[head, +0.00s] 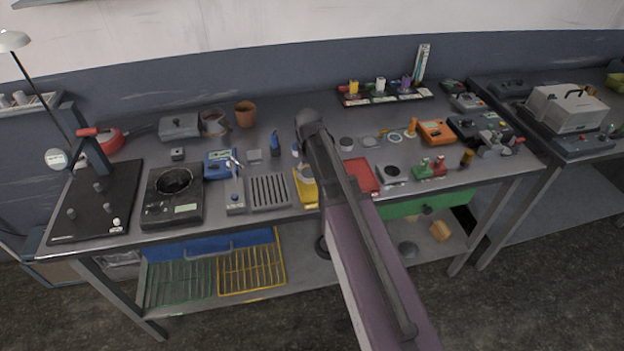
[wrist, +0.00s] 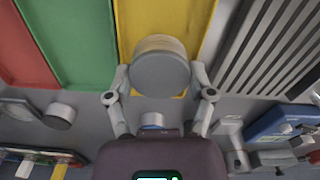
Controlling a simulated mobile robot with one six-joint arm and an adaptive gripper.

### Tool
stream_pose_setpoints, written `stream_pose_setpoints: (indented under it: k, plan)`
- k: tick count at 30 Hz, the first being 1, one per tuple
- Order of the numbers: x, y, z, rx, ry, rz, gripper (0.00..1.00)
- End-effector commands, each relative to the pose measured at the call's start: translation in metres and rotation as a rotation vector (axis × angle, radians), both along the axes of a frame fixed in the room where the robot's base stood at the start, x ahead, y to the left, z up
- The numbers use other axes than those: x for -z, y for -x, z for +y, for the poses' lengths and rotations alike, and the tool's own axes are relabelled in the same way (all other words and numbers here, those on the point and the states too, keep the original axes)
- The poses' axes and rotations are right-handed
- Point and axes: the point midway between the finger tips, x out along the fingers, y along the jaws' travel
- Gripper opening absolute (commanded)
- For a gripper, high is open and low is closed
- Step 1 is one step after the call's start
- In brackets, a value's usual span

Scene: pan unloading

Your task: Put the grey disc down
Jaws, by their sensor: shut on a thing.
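My gripper (wrist: 160,72) is shut on the grey disc (wrist: 160,68), with one finger on each side of it in the wrist view. The disc is a thick, round, plain grey piece. It overlaps the yellow tray (wrist: 195,22), and I cannot tell whether it touches the tray or hangs above it. The yellow tray also shows in the head view (head: 309,194), partly behind my arm. My arm hides most of the gripper in the head view.
Beside the yellow tray are a green tray (wrist: 78,40), a red tray (wrist: 20,50) and a slotted grey rack (wrist: 275,45). The red tray also shows in the head view (head: 361,175). A blue device (wrist: 280,125) and small parts stand close by on the crowded bench.

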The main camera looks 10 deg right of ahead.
Motion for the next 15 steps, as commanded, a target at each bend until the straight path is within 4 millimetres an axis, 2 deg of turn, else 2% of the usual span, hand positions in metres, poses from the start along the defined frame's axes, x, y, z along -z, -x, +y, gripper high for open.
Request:
stream_pose_setpoints:
  k: [1, 6, 15]
  plan:
    - [0.009, 0.0, 0.0, 0.0, 0.0, 0.0, 0.15]
    - [0.019, 0.0, 0.0, 0.0, 0.0, 0.0, 0.15]
    - [0.02, 0.0, 0.0, 0.0, 0.0, 0.0, 0.15]
